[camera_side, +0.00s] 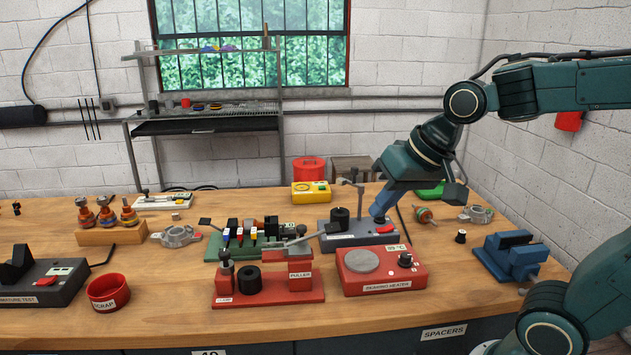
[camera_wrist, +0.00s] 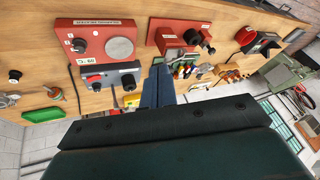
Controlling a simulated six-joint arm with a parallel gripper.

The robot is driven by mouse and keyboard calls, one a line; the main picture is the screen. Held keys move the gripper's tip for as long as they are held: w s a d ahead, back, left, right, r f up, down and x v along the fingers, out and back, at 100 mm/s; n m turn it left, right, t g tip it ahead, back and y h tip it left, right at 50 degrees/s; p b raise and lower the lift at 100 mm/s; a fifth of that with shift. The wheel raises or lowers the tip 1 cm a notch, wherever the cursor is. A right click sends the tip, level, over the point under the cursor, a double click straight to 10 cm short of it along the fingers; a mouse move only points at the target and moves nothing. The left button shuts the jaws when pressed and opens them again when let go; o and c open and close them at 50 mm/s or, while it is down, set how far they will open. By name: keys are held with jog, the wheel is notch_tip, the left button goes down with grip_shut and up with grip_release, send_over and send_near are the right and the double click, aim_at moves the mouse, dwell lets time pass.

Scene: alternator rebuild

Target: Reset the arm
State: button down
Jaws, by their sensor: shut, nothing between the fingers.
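My teal arm reaches in from the right in the side view and bends down over the bench. My gripper (camera_side: 380,212) points down at the back of the bench, close to the grey station with a post (camera_side: 337,234) and behind the red bearing heater (camera_side: 382,272). In the wrist view its blue fingers (camera_wrist: 157,86) are together, with nothing between them. Whether the tips touch the grey station cannot be told.
The red puller (camera_side: 268,287) stands front centre, left of the heater. A blue vise (camera_side: 511,256) is at the right, a red scrap bowl (camera_side: 109,291) at the left. Several small parts and a green tray (camera_wrist: 43,115) lie around. Bare wood shows at front left.

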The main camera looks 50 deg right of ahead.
jog(key=s+f+n, duration=0.1)
jog(key=s+n, duration=0.3)
jog(key=s, duration=0.5)
jog(key=shift+s+d+h, duration=0.15)
jog(key=shift+s+h, duration=0.15)
jog(key=shift+s, duration=0.05)
dwell(0.5)
